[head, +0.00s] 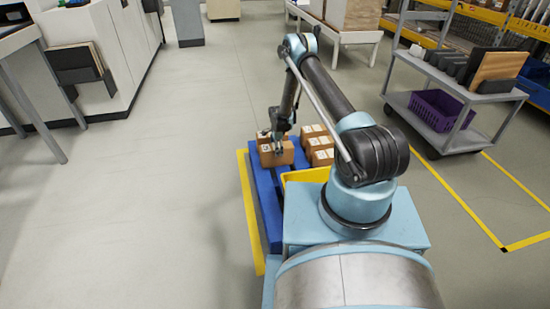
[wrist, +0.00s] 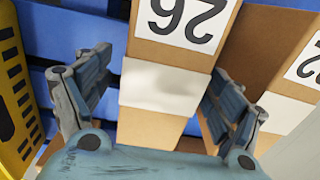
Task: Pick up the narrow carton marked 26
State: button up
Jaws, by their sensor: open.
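The narrow brown carton marked 26 (wrist: 165,88) lies between my gripper's fingers in the wrist view, with its label upside down and a white strip across it. My gripper (wrist: 160,72) is open, with one finger on each side of the carton; I cannot tell whether either finger touches it. In the head view my gripper (head: 278,143) is low over a carton (head: 277,155) on the blue pallet (head: 264,196), partly hiding it.
Another labelled carton (wrist: 262,50) stands close to the right finger. More cartons (head: 319,146) stand to the right on the pallet. A yellow bin (head: 305,175) is in front of them. A grey cart (head: 455,90) with a purple crate stands at the right. Floor at left is clear.

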jog(key=c, duration=1.9)
